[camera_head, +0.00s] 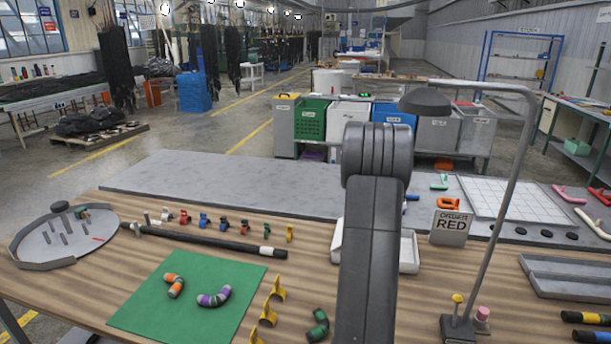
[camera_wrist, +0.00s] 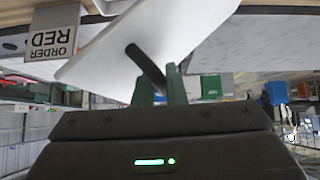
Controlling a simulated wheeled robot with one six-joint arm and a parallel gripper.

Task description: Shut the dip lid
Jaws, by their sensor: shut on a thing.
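In the wrist view a flat pale panel (camera_wrist: 150,38), which looks like the dip lid, stands tilted. A dark rod-like handle (camera_wrist: 146,65) sticks out from it. My gripper (camera_wrist: 160,84) has its green fingers shut on this handle. In the head view a white tray (camera_head: 409,252), perhaps the dip, shows on both sides of my arm. My arm hides its middle, the lid and my gripper there. I cannot tell how far the lid stands from the tray.
An "ORDER RED" sign (camera_head: 450,228) stands right of the tray; it also shows in the wrist view (camera_wrist: 53,38). A bent metal stand (camera_head: 490,210) rises at the right. A green mat (camera_head: 190,300) with hose pieces lies left. Labelled bins (camera_head: 311,120) stand beyond the table.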

